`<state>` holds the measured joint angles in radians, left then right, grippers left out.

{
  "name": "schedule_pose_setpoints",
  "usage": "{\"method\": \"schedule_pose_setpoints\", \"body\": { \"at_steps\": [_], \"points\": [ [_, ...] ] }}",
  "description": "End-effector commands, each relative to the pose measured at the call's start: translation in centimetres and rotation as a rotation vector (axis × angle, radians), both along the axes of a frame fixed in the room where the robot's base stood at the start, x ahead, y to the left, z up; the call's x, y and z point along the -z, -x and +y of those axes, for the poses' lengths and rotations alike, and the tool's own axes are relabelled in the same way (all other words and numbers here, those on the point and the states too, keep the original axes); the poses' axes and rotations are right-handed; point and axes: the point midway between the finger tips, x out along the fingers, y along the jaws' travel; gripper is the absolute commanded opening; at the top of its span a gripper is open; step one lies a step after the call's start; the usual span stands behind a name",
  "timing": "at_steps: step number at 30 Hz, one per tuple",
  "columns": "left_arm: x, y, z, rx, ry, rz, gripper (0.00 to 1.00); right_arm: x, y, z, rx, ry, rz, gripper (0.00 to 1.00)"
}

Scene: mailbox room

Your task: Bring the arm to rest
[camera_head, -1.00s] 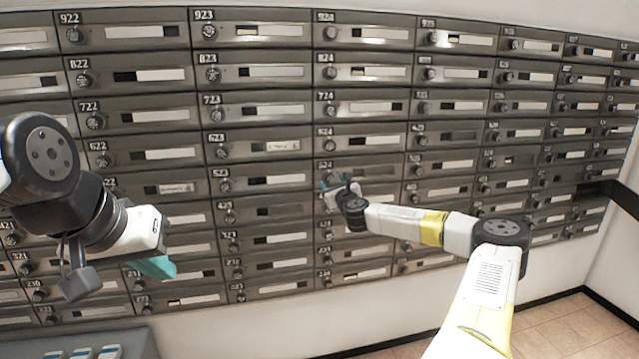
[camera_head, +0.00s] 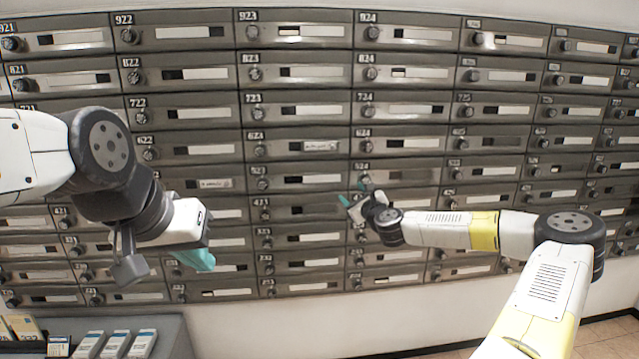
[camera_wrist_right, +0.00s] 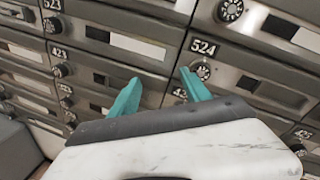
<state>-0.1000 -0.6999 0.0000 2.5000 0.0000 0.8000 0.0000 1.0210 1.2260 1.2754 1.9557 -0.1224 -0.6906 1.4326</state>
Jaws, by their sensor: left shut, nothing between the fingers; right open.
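My right arm reaches in from the lower right of the head view. Its gripper (camera_head: 354,194) is in front of the mailbox wall (camera_head: 300,213), near box 524 (camera_head: 398,173). In the right wrist view its teal fingers (camera_wrist_right: 160,92) are apart with nothing between them, and the dial of box 524 (camera_wrist_right: 203,72) shows just beyond the right finger. I cannot tell whether that finger touches the wall. My left gripper (camera_head: 198,261) hangs at the left of the head view with its teal fingers together and empty, in front of the lower boxes.
A grey surface (camera_head: 175,335) at the lower left carries several white-and-blue packets (camera_head: 115,344) and some yellowish ones (camera_head: 22,327). The tiled floor (camera_head: 590,338) at the lower right is clear. The mailbox wall fills the background.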

Motion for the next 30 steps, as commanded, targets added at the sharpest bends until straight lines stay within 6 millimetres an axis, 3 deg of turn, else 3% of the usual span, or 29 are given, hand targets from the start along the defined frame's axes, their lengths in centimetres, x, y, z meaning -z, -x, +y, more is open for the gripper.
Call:
{"method": "schedule_pose_setpoints", "body": {
  "at_steps": [1,3,6,11,15,20,30],
  "points": [
    [0.0,0.0,0.0,0.0,0.0,0.0,0.0,-0.2,0.9,3.6,-0.092,0.125,0.005,0.56],
    [0.0,0.0,0.0,0.0,0.0,0.0,0.0,0.5,2.5,7.7,-0.218,0.307,0.019,0.56],
    [0.0,0.0,0.0,0.0,0.0,0.0,0.0,1.7,5.4,11.9,-0.385,0.564,0.034,0.56],
    [0.0,0.0,0.0,0.0,0.0,0.0,0.0,3.1,10.4,15.2,-0.616,0.951,0.049,0.56],
    [0.0,0.0,0.0,0.0,0.0,0.0,0.0,3.0,14.7,15.2,-0.778,1.258,0.061,0.56],
    [0.0,0.0,0.0,0.0,0.0,0.0,0.0,1.0,19.6,13.3,-0.922,1.564,0.075,0.56],
    [0.0,0.0,0.0,0.0,0.0,0.0,0.0,-6.7,31.5,7.9,-1.122,2.004,0.074,0.56]
  ]
}}
